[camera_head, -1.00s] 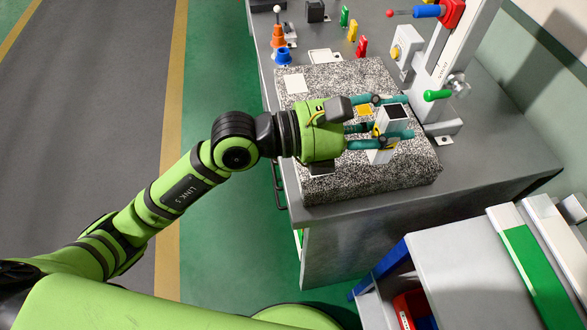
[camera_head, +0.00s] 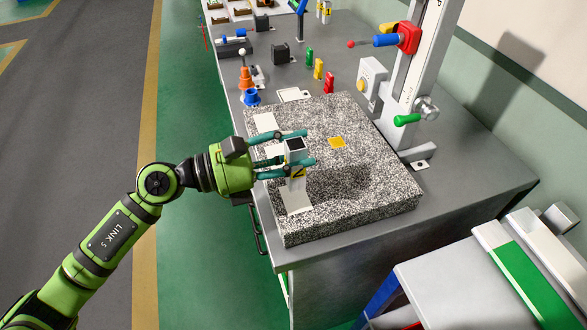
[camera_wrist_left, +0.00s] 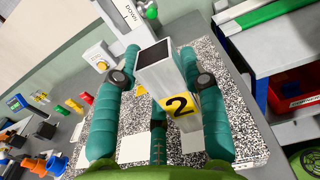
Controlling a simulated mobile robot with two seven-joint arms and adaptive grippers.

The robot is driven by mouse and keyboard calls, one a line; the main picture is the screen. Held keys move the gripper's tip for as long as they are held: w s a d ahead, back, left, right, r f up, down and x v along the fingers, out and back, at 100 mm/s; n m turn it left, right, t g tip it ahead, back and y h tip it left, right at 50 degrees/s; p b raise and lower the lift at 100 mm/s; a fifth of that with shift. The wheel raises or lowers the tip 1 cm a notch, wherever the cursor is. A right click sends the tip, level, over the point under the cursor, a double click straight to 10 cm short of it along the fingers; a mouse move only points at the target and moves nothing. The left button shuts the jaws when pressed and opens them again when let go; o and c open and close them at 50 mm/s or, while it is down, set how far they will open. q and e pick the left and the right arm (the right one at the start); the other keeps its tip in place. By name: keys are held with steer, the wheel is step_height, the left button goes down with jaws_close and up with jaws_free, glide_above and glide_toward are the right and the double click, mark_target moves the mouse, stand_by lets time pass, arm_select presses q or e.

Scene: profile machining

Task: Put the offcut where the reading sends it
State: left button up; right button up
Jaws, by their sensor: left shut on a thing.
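The offcut (camera_head: 296,160) is a pale upright block with a dark top and a yellow label bearing a 2. My left gripper (camera_head: 290,150) is shut on it, fingers on either side, over the near left part of the speckled slab (camera_head: 375,210). A white patch (camera_head: 295,207) shows at the block's foot; I cannot tell if the block touches it. In the left wrist view the offcut (camera_wrist_left: 155,75) stands between the teal fingers of the left gripper (camera_wrist_left: 162,90). My right gripper is not in view.
A yellow square (camera_head: 338,142) and another white patch (camera_head: 265,122) lie on the slab. A column stand with a green handle (camera_head: 407,119) rises behind it at right. Green, yellow and red pieces (camera_head: 319,69) stand beyond. A small display unit (camera_head: 232,42) is unreadable.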

arm_select(q)
step_height(320, 180, down, 4)
steer(key=shift+r, duration=0.25)
steer(key=shift+f, duration=0.2)
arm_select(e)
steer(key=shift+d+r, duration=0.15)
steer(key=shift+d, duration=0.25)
arm_select(q)
steer(key=shift+f, duration=0.2)
steer(key=o, duration=1.2)
steer(key=shift+r, duration=0.1)
